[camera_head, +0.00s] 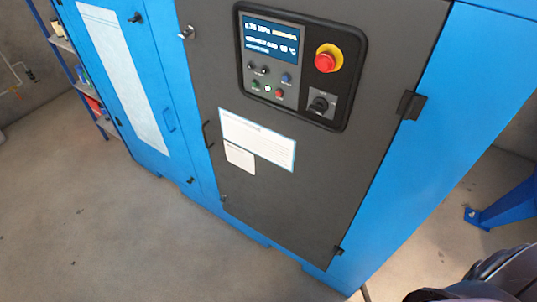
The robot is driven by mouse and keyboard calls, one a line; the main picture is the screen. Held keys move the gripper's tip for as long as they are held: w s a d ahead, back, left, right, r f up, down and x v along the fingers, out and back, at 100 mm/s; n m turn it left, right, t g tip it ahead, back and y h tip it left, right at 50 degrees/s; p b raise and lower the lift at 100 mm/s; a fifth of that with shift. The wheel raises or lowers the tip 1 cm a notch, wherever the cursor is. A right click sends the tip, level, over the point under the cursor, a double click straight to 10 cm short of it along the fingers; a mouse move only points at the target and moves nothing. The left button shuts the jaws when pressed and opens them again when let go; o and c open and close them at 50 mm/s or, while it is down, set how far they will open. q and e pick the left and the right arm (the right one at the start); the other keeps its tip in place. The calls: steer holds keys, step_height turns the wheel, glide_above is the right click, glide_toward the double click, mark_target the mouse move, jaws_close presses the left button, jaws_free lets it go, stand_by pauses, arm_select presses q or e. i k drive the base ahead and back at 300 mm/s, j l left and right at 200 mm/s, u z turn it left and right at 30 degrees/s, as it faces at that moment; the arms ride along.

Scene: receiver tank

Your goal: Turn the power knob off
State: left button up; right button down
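The power knob (319,105) is a black rotary switch on a dark grey square plate. It sits at the lower right of the control panel (353,62), below the red emergency stop button (325,62) on its yellow ring. The knob is too small to tell which setting it points to. Nothing touches it or covers it. Neither my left gripper nor my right gripper can be made out. Only a dark, rounded part, probably of my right arm, shows at the bottom right corner.
The panel has a lit blue screen (271,41) and several small buttons. It is set in the dark grey door (345,185) of a blue cabinet (410,170), with a black latch (411,105). A blue metal foot (505,207) stands at right. Floor in front is clear.

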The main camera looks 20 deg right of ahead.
mark_target(320, 105)
steer(key=z, duration=0.4)
steer(key=i+j+z, duration=0.15)
steer(key=z, duration=0.25)
steer(key=j+z, duration=0.1)
steer(key=z, duration=0.3)
steer(key=j+z, duration=0.15)
steer(key=z, duration=0.3)
steer(key=i, duration=0.05)
